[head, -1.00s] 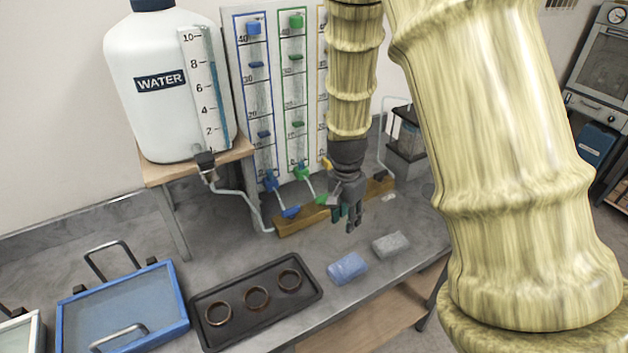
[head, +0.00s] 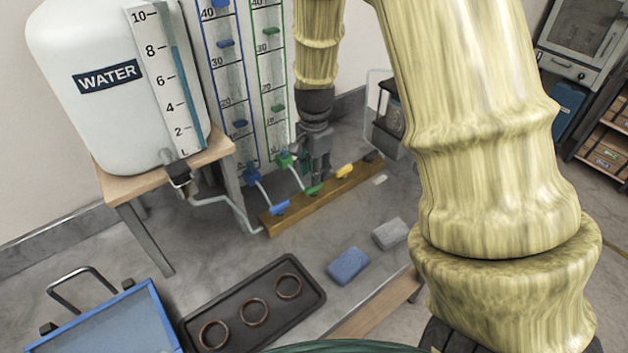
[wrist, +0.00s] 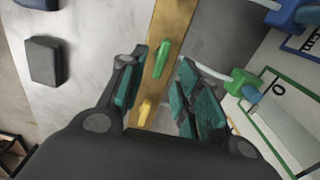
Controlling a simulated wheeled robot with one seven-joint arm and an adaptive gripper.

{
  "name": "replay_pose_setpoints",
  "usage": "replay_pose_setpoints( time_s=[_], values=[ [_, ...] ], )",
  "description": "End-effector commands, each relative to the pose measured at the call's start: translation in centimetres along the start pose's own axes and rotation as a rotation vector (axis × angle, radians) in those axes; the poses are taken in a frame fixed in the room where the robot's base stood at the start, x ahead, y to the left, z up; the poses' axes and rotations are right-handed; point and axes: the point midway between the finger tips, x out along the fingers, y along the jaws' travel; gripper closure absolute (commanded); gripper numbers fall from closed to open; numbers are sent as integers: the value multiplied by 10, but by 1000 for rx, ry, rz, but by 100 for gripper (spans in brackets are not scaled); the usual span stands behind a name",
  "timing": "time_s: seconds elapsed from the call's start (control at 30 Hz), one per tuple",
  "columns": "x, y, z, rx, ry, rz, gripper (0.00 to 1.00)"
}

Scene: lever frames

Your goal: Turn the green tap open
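The green tap (head: 313,189) is a small green lever on a wooden manifold bar (head: 330,184) on the bench. In the wrist view the green tap (wrist: 160,59) lies lengthwise along the bar, ahead of and between my fingertips. My gripper (head: 317,175) points down just above the bar, and one finger partly hides the area by the tap. In the wrist view my gripper (wrist: 160,85) is open, its teal pads apart on either side of the bar. I cannot tell how far above the tap they are.
The blue tap (head: 279,208) and yellow tap (head: 345,171) sit on the bar either side of the green one. Tubes run to the gauge panel behind. A blue sponge (head: 348,266), grey block (head: 390,233) and black tray (head: 210,312) lie in front. A water tank (head: 110,110) stands left.

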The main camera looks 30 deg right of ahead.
Motion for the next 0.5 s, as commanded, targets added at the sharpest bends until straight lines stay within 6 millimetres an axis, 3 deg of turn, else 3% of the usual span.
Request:
replay_pose_setpoints(
  time_s=[0.2,0.5],
  values=[
    [26,2,0,1,-1,1,67],
    [48,-2,1,-3,0,1,67]
  ],
)
